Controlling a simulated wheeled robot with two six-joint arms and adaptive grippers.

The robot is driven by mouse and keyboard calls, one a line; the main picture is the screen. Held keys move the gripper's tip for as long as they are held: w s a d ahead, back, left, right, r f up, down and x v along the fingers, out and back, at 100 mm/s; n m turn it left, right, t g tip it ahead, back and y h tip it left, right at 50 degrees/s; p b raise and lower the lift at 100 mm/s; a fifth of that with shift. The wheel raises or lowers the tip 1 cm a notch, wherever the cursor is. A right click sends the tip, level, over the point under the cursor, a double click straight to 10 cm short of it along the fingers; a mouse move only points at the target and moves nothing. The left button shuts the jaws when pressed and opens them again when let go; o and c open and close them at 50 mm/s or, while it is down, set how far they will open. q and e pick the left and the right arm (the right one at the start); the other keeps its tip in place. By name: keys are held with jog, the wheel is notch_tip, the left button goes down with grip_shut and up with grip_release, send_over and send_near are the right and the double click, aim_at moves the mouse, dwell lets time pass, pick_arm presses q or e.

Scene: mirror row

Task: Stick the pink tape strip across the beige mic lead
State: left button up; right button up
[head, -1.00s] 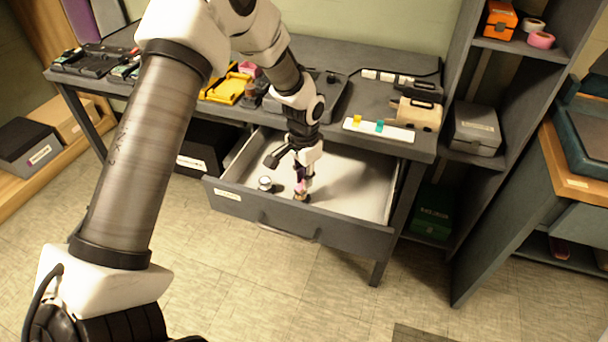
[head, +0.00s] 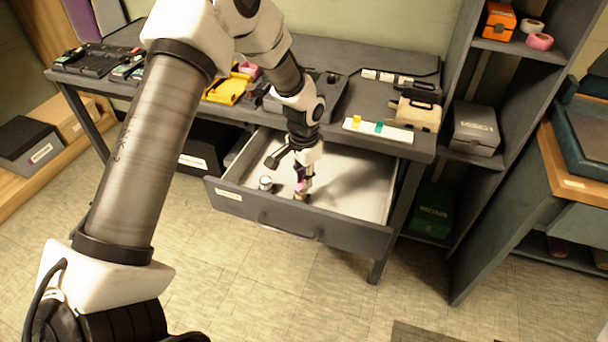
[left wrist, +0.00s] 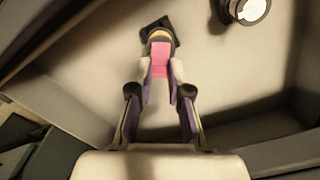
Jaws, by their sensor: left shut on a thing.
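My left gripper (head: 302,186) reaches down into the open drawer (head: 350,170), near its front wall. In the left wrist view the gripper (left wrist: 160,78) is shut on a pink strip-like piece (left wrist: 160,58). A small beige rounded part (left wrist: 159,36) shows just beyond the pink piece, with a dark flat piece (left wrist: 152,25) behind it. I cannot tell whether the pink piece touches them. No beige lead can be made out clearly along its length. My right gripper is not in view.
A round silver-and-white object (head: 266,183) stands in the drawer left of the gripper. On the desk above lies a white card (head: 400,133) with yellow and teal tabs, beside a beige case (head: 416,113). The drawer's right part is empty.

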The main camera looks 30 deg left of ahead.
pick_arm(q)
jog(key=shift+f, duration=0.65)
dwell(0.6)
dwell(0.3)
jog(key=o, duration=0.8)
jog(key=shift+c, duration=0.2)
notch_tip(320, 180, up, 12)
